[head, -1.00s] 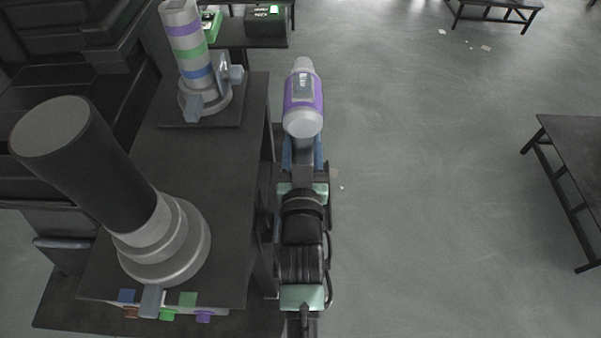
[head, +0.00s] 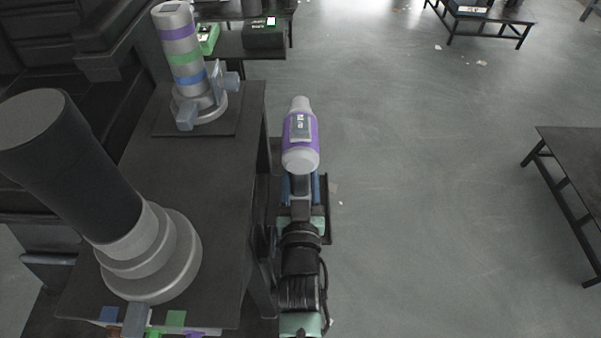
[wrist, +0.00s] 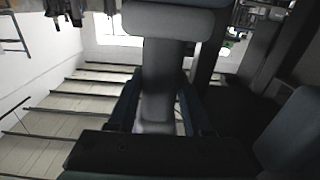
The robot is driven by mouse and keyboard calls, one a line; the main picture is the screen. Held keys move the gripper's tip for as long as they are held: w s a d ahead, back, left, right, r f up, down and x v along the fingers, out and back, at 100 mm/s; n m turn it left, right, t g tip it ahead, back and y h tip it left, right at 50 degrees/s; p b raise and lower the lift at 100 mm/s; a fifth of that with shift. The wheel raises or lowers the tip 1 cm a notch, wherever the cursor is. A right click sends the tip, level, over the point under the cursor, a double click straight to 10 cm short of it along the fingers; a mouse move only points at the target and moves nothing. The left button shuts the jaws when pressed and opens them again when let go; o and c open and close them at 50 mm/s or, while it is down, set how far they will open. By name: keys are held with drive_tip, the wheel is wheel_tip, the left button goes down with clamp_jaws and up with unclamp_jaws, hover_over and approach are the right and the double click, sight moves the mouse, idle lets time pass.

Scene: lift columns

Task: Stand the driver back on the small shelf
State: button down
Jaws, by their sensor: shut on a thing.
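The driver (head: 299,140), grey with a purple band and a dark label panel, is in my gripper (head: 301,187). In the head view it is just right of the long dark bench, over the floor, with its body beyond my fingers. My gripper's two blue fingers are shut on its narrow grey handle. In the wrist view the handle (wrist: 158,90) runs between my dark fingers (wrist: 157,112). A small dark shelf-like surface (head: 225,55) stands beyond the bench; I cannot tell if it is the small shelf.
The bench (head: 200,200) carries a large dark lift column (head: 60,150) and a column with purple, green and blue bands (head: 182,50). A dark box (head: 264,35) and a green item (head: 207,38) are on the far surface. Open floor (head: 420,180) lies right, with a table (head: 575,160).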

drive_tip(key=shift+f+b, duration=0.2)
drive_tip(key=shift+b, duration=0.15)
drive_tip(key=shift+f, duration=0.1)
drive_tip(key=shift+c, duration=1.6)
unclamp_jaws()
drive_tip(key=shift+s+f, duration=0.1)
drive_tip(key=shift+f, duration=0.35)
